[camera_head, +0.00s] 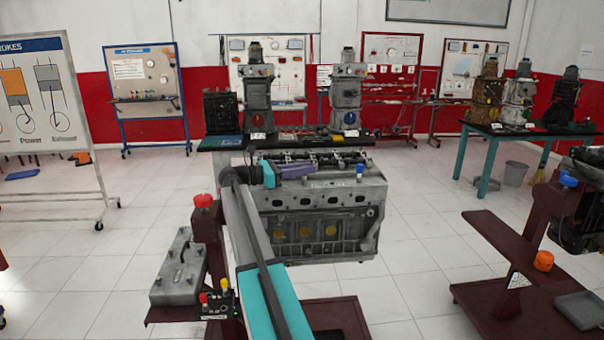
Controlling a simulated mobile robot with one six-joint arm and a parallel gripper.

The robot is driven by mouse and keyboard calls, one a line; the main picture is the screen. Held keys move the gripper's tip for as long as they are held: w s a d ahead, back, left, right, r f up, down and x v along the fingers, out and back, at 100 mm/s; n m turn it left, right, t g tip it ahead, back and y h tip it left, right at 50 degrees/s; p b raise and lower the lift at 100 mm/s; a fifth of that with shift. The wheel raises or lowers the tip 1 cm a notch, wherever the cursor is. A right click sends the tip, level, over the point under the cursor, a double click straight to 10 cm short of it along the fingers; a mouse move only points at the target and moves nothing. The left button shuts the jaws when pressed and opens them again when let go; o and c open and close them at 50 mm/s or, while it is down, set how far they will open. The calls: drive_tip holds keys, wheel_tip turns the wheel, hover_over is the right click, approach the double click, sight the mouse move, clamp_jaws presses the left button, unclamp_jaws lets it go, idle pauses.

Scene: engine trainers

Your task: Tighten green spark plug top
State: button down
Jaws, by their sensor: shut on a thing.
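The grey engine block (315,215) stands in the middle of the view on a dark red stand. My arm reaches from the bottom up to the left end of the engine top. Its end, with a teal joint and a purple part, lies along the engine top. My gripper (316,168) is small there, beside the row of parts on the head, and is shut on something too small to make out. I cannot pick out a green spark plug top; my arm's end and the distance may hide it. A small blue cap (360,172) stands at the right of the engine top.
A grey battery (180,272) and a small panel with red and yellow knobs (215,298) sit on the stand at the left. Another dark red stand (530,240) is at the right. Behind the engine, a table (222,143) carries engine models.

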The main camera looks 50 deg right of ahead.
idle(0.3)
drive_tip(key=c, duration=1.6)
unclamp_jaws()
drive_tip(key=shift+w+a, duration=0.1)
drive_tip(key=b+v, duration=0.3)
drive_tip(key=v, duration=1)
drive_tip(key=shift+w+a, duration=0.15)
drive_tip(key=shift+a, duration=0.15)
